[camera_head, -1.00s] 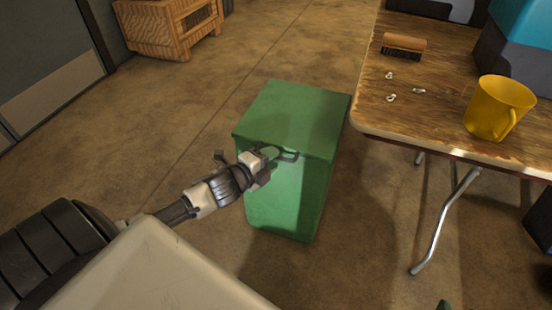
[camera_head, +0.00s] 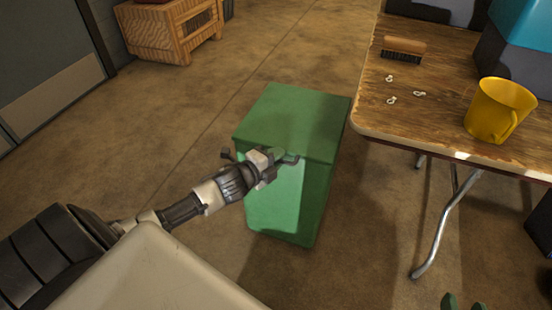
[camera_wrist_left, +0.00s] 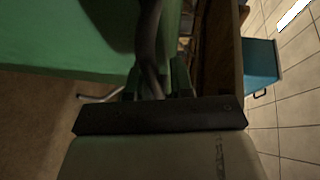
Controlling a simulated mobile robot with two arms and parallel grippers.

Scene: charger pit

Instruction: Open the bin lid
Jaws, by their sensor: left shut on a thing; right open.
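The green bin (camera_head: 275,208) stands on the floor left of the table. Its lid (camera_head: 292,115) lies flat and closed on top. A dark handle (camera_head: 295,160) sticks out at the lid's front edge. My left gripper (camera_head: 279,162) is at the front of the bin, shut on the handle and covering part of it. In the left wrist view the dark curved handle (camera_wrist_left: 150,45) runs between its green fingertips, with the green bin (camera_wrist_left: 60,40) beside it. Only the green fingertips of my right gripper (camera_head: 464,303) show at the bottom edge; they are apart and empty.
A wooden table (camera_head: 435,115) on the right holds a yellow mug (camera_head: 497,108), a brush (camera_head: 404,48) and several small pale pieces. Its metal leg (camera_head: 445,225) stands right of the bin. A wooden crate (camera_head: 165,35) is at the back left. The floor left of the bin is clear.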

